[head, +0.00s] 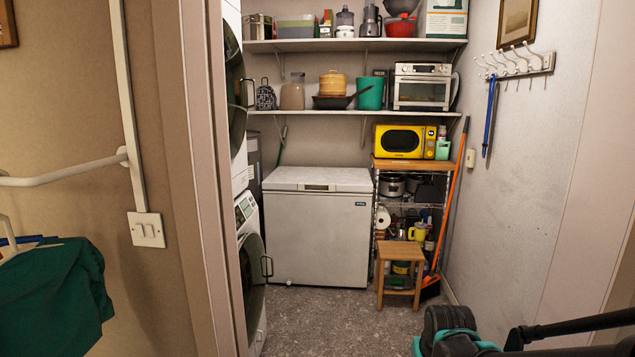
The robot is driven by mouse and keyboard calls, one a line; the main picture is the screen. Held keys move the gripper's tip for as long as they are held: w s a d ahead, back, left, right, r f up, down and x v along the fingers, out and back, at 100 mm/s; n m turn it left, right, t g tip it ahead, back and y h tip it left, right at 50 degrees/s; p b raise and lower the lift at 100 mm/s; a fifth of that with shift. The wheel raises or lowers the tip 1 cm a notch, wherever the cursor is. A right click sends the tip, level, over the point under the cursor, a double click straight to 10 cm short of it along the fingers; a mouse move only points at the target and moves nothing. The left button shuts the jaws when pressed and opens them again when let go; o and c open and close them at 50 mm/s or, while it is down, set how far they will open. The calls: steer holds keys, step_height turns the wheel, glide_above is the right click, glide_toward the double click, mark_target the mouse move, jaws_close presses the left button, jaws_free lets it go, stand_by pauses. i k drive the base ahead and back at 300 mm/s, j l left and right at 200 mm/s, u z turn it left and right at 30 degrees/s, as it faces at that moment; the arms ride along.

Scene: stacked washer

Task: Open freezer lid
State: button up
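A white chest freezer (316,235) stands on the floor against the back wall of the small utility room. Its freezer lid (318,175) is shut and lies flat on top. A small dark handle or latch (317,187) shows at the middle of the lid's front edge. The lid's top is bare. My gripper does not show in the head view, so whether it is open or shut is hidden.
Stacked washers (250,250) stand left of the freezer, behind the door frame (205,150). A wooden stool (401,270) and a broom (452,200) stand to its right. A black and teal appliance (450,330) fills the lower right. Loaded shelves (340,112) hang above. Floor before the freezer is clear.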

mark_target(349, 180)
steer(key=i+l, duration=0.15)
steer(key=i, duration=1.7)
